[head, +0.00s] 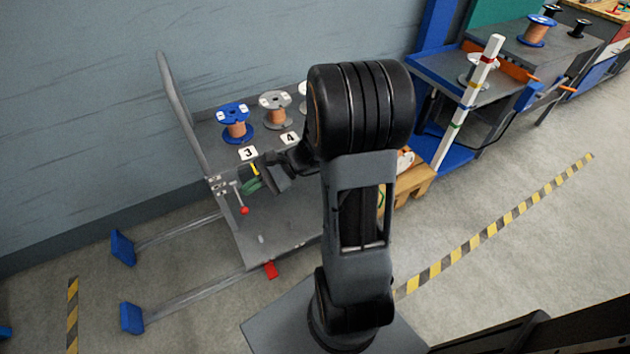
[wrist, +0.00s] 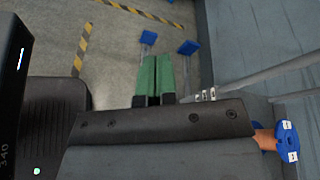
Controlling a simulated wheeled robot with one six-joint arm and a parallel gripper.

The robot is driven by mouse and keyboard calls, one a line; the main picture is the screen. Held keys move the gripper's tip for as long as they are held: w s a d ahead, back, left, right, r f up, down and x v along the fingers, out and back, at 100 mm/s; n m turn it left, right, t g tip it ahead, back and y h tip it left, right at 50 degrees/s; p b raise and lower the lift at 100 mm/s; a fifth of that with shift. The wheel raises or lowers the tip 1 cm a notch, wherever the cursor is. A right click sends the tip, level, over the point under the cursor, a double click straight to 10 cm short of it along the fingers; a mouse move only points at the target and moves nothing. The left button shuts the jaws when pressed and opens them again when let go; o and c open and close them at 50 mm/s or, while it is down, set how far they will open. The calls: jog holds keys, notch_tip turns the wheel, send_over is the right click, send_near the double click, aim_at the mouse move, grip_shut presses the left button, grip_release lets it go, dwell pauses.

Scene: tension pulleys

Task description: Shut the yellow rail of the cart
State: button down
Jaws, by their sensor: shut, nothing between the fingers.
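The grey cart (head: 275,235) stands against the wall in the head view, with a tall bent handle (head: 180,110) at its left. A short yellow piece (head: 255,169), perhaps part of the yellow rail, shows just above my gripper's fingers; the rest of the rail is hidden or cannot be made out. My gripper (head: 252,186) is over the cart's left part, beside the number 3 label. Its green fingers also show in the wrist view (wrist: 154,77), side by side and shut, with nothing between them. I cannot tell whether they touch the yellow piece.
A blue spool (head: 236,125) and a copper-wound grey spool (head: 275,110) stand on the cart's back shelf. A lever with a red knob (head: 244,210) is close below my gripper. Blue feet (head: 123,248) stick out left.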

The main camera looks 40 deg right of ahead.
jog(key=w+d+f+m+t+h+b, duration=0.1)
jog(key=w+d+f+m+t+b, duration=0.25)
jog(key=d+f+m+t, duration=0.35)
jog(key=w+d+f+m+t+h+b, duration=0.25)
jog(key=d+f+m+t+b, duration=0.35)
jog(key=f, duration=0.3)
jog(key=s+d+f+m+t+h+b, duration=0.2)
jog(key=d+f+m+t+h+b, duration=0.25)
jog(key=d+f+m+h, duration=0.75)
jog(key=w+d+r+b, duration=0.1)
jog(key=w+d+r, duration=0.1)
jog(key=w, duration=0.3)
jog(key=w+d+r+n+h+b, duration=0.1)
jog(key=w+d+r, duration=0.1)
jog(key=w, duration=0.3)
jog(key=shift+w+d+r, duration=0.2)
jog(key=shift+d+r, duration=0.05)
jog(key=shift+d, duration=0.1)
